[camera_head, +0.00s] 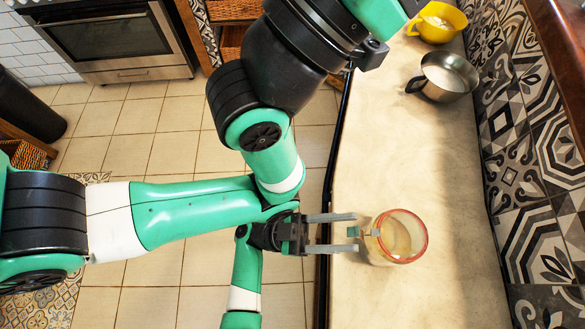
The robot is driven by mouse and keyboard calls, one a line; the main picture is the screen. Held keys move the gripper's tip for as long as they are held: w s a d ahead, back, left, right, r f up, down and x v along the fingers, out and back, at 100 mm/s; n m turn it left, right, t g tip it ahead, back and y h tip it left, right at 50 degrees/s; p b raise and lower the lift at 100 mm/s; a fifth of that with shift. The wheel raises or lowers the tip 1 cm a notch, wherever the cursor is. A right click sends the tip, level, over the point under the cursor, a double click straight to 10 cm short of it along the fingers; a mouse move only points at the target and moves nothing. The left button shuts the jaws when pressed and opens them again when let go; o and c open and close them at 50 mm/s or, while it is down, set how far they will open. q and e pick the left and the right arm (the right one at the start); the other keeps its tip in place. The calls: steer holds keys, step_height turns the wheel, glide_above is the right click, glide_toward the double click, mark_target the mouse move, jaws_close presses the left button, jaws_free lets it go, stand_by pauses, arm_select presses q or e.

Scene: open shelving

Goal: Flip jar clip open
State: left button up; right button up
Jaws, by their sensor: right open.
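A round glass jar (412,258) with a reddish-orange rim stands on the pale counter, seen from above. A small grey-green clip (354,232) sticks out from its left side. My right gripper (356,232) is open and points right at the jar. Its two grey fingers lie above and below the clip in the picture, with their tips just left of the rim. I cannot tell whether a finger touches the clip. The jar's lower body is partly hidden under its rim. My left gripper is not in view.
A metal pan (449,77) and a yellow bowl (437,22) stand at the counter's far end. A tiled wall (510,175) bounds the counter (440,175) on the right. The counter between jar and pan is clear. An oven (118,42) stands across the tiled floor.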

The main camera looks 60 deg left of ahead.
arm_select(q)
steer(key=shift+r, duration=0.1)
arm_select(e)
steer(key=shift+r, duration=0.1)
arm_select(q)
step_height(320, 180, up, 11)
steer(key=p, duration=1.1)
arm_select(e)
steer(key=s+d+r, duration=0.3)
steer(key=s+r, duration=0.9)
steer(key=s, duration=0.1)
steer(key=shift+s+r, duration=0.35)
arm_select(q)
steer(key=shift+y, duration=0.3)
arm_select(e)
steer(key=shift+d, duration=0.1)
